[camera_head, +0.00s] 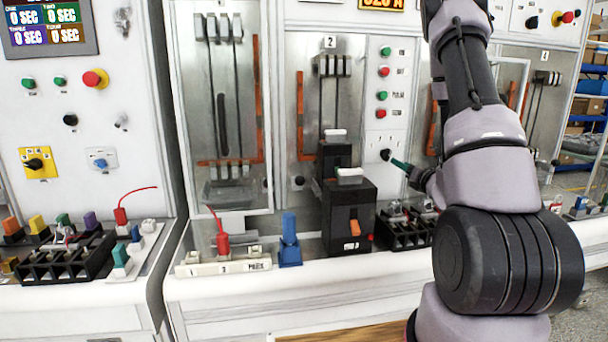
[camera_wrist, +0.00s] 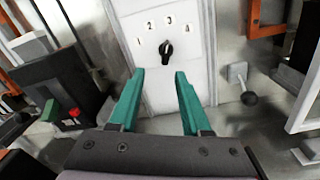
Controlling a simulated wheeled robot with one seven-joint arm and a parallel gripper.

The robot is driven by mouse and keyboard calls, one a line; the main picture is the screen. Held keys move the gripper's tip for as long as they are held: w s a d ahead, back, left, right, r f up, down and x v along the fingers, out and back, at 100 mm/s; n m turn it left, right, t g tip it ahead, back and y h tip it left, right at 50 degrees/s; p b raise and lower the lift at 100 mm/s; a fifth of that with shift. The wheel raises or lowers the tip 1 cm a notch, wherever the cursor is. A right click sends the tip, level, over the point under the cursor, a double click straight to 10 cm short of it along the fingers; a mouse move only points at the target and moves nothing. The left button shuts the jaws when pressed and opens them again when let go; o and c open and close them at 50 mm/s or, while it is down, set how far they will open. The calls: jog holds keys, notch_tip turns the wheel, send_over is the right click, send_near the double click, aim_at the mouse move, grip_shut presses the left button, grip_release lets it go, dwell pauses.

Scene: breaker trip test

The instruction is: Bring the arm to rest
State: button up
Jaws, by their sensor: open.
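My gripper (camera_head: 400,164) is at the end of my arm, which reaches in from the right in the head view. In the wrist view its two green fingers (camera_wrist: 158,92) are apart with nothing between them. A black rotary knob (camera_wrist: 167,50) on a white panel marked with several numbers lies beyond the fingertips. The same knob (camera_head: 385,155) shows in the head view just left of the fingertips. I cannot tell from these views how small the gap is. My forearm hides part of the bench on the right.
A black breaker (camera_head: 348,220) with an orange switch stands left of my gripper. A black terminal block (camera_head: 401,232) lies below it. A blue part (camera_head: 289,240) and a white terminal strip (camera_head: 222,267) sit on the bench ledge. An open door frame (camera_wrist: 305,85) stands right in the wrist view.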

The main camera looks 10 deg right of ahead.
jog(key=s+a+r+n+g+y, duration=0.2)
jog(key=a+r+n+y, duration=0.55)
jog(key=a, duration=0.55)
jog(key=s+a+r+n+g+y, duration=0.55)
jog(key=s+a+n+g, duration=0.4)
jog(key=a+n, duration=0.2)
jog(key=s+r+n+g+h, duration=0.1)
jog(key=s+n+g+h, duration=0.4)
jog(key=s+n, duration=0.6)
jog(key=s+d+r+n+t+h, duration=0.3)
jog(key=d+r+n+t+h, duration=0.1)
jog(key=d+n+t+h, duration=0.1)
jog(key=shift+s+d+r+t+h, duration=0.4)
jog(key=shift+d+h, duration=0.35)
jog(key=shift+h, duration=0.35)
